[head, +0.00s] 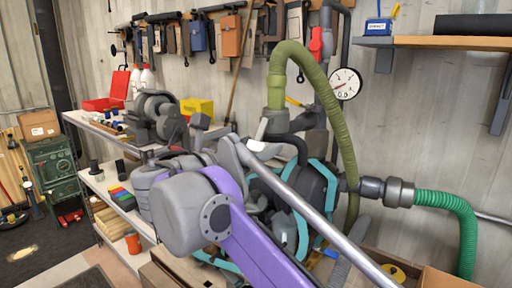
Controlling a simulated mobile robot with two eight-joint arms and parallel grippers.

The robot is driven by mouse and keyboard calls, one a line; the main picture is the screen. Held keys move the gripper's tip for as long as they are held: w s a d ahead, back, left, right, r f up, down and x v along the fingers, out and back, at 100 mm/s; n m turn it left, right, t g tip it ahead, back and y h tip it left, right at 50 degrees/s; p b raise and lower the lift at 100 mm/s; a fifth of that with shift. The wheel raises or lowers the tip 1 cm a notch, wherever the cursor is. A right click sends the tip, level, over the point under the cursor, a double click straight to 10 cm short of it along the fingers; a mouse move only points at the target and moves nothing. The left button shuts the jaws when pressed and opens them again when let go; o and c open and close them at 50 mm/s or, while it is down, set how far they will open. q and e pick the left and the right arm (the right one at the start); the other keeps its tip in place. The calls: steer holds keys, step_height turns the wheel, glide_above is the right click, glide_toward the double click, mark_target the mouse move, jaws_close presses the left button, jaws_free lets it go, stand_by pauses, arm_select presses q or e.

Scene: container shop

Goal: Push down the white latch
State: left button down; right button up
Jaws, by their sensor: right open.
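A small white piece that looks like the latch (262,129) shows at the base of the olive hose, on top of the dark round machine (312,190) with teal edging. My right arm comes in from the bottom and hides part of the machine. My right gripper (212,138) is open, to the left of the white latch in the picture. I see nothing between its fingers, and I cannot tell its distance in depth from the latch. My left gripper is not in view.
The olive hose (335,115) arches above the machine, and a green hose (445,198) leaves it at right. A pressure gauge (345,83) is on the wall. A shelf bench (88,124) with tools stands at left. An open cardboard box (445,279) is at bottom right.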

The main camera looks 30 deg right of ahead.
jaws_close()
steer(key=shift+w+d+f+h, duration=0.2)
steer(key=shift+d+h, duration=0.15)
steer(key=shift+h, duration=0.35)
steer(key=shift+d+t+h, duration=0.2)
steer(key=shift+t+h, duration=0.3)
jaws_free()
